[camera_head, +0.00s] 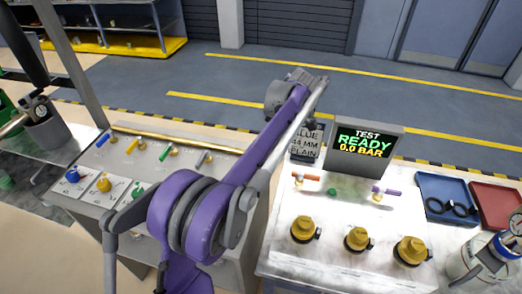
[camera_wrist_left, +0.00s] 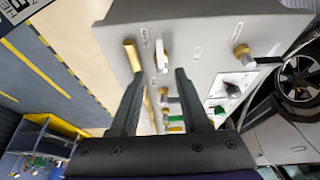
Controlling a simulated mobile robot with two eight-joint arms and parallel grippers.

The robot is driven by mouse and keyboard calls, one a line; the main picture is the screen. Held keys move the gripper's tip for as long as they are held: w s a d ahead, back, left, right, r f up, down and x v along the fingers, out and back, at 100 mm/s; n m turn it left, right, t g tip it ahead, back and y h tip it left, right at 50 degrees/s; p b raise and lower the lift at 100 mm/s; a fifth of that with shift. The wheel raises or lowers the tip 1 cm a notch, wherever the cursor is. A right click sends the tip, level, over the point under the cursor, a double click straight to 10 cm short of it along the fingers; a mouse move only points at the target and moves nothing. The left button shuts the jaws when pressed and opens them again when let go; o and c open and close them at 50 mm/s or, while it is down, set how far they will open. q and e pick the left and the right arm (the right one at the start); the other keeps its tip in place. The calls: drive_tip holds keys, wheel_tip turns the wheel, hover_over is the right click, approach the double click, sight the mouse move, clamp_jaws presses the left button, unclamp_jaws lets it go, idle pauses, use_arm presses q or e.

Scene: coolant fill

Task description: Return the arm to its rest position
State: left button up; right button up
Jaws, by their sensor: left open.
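My left arm (camera_head: 262,140), purple and grey, rises from the bottom of the head view and reaches up and right between the two benches. I cannot make out its gripper in the head view. In the left wrist view my left gripper (camera_wrist_left: 161,74) shows two dark fingers, apart, with nothing held between them. Beyond the fingers is a pale panel (camera_wrist_left: 205,25) with a brass rail (camera_wrist_left: 132,56) and several valves, seen at a steep angle. I cannot tell the exact gap to the panel. My right gripper is in neither view.
The left bench has a panel of coloured handles (camera_head: 135,148). The right bench holds three yellow-brown caps (camera_head: 304,229), a screen (camera_head: 365,146) reading "TEST READY 0.0 BAR", a blue tray (camera_head: 438,186) and a red tray (camera_head: 496,203). Open floor (camera_head: 290,66) lies behind.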

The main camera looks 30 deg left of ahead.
use_arm(q)
drive_tip(key=shift+v, duration=1.15)
drive_tip(key=s+d+f+m+t+h, duration=0.1)
drive_tip(key=s+d+f+m+t, duration=0.1)
drive_tip(key=s+m, duration=0.5)
drive_tip(key=s+d+f+m+t+h, duration=0.1)
drive_tip(key=s+d+f+m+t, duration=0.1)
drive_tip(key=s+d+f+m, duration=0.2)
drive_tip(key=s+d+f+m+t+h, duration=0.2)
drive_tip(key=s+m, duration=0.8)
drive_tip(key=s, duration=0.6)
wheel_tip(320, 180, down, 4)
drive_tip(key=shift+d+r+t, duration=0.25)
drive_tip(key=shift+d+t, duration=0.25)
drive_tip(key=shift+d, duration=0.5)
